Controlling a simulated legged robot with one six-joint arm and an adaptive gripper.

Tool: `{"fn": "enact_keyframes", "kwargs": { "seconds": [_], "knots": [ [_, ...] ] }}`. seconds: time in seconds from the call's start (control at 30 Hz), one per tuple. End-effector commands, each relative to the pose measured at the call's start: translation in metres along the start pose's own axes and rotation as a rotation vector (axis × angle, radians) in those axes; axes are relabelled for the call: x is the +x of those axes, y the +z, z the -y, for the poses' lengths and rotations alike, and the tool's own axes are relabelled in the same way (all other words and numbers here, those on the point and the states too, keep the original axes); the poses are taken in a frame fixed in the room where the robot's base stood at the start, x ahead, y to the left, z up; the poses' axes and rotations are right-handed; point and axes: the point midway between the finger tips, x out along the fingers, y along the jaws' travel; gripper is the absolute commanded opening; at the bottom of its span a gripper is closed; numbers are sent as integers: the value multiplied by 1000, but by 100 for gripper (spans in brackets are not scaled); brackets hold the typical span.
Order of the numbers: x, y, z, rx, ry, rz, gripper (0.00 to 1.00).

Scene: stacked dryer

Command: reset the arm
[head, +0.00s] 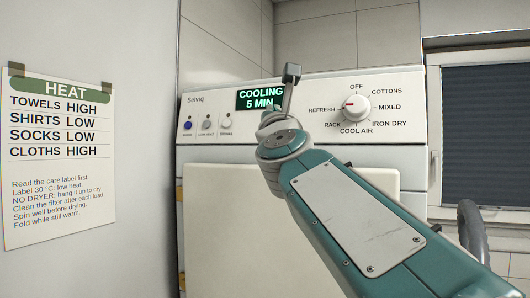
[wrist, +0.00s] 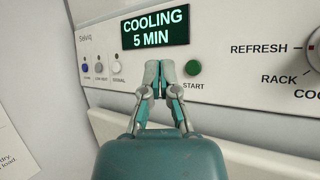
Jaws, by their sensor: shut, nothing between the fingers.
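My gripper (wrist: 160,76) is shut and empty in the wrist view. Its fingertips are in front of the dryer panel, just below the display and left of the green START button (wrist: 193,68). I cannot tell whether they touch the panel. In the head view my teal arm reaches up from the lower right to the dryer (head: 215,160); the fingers are not clear there and the arm hides the START button. The display (head: 260,97) reads COOLING 5 MIN; it also shows in the wrist view (wrist: 155,27).
The dial (head: 356,108) sits right of my arm, its red mark toward REFRESH. Several small buttons (head: 206,124) are at the panel's left. A HEAT notice (head: 60,155) hangs on the left wall. A window with a dark blind (head: 485,135) is at the right.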

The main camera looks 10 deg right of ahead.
Motion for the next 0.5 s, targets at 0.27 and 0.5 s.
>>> {"fn": "enact_keyframes", "kwargs": {
  "seconds": [0.27, 0.5],
  "knots": [
    [-18, -20, -8, -243, 85, -61, 0],
    [-89, -100, -23, -957, 410, -204, 0]
  ]
}}
